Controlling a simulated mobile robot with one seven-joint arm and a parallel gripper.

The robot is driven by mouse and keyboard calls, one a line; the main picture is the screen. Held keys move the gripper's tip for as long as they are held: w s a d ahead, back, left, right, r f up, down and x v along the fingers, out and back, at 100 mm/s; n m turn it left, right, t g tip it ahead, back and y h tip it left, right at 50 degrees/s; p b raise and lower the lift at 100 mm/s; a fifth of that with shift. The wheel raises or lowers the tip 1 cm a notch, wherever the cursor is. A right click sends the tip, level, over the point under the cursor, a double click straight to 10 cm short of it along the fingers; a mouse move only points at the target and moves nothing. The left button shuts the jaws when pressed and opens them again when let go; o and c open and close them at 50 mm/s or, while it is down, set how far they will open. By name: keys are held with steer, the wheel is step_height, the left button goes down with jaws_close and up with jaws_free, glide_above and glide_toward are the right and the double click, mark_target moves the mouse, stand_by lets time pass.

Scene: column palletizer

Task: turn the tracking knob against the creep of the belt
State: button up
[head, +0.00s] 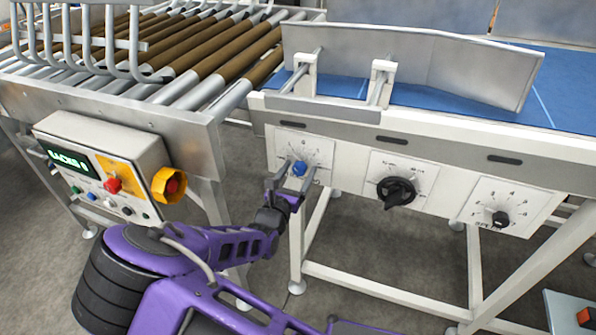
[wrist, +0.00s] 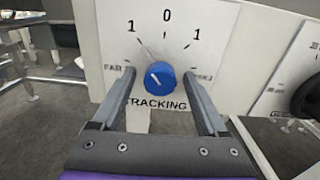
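The tracking knob (head: 300,168) is a small blue knob on a white dial plate at the left of the belt frame. In the wrist view the knob (wrist: 160,78) sits above the word TRACKING, and its white mark points up and left of the 0. My gripper (head: 294,176) is at the knob. In the wrist view my gripper (wrist: 160,76) is open, one finger on each side of the knob, with a visible gap on both sides. The blue belt (head: 405,95) runs above the dials, partly hidden by a metal guide plate.
A black rotary switch (head: 397,191) and a small black speed knob (head: 500,219) are to the right on the same frame. A control box (head: 100,150) with a red button in a yellow collar (head: 170,185) hangs at the left, below a roller conveyor (head: 190,50).

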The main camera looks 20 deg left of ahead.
steer(key=shift+s, duration=0.1)
steer(key=s+a+p, duration=0.1)
steer(key=s, duration=1.6)
steer(key=shift+a, duration=0.2)
steer(key=shift+d, duration=0.1)
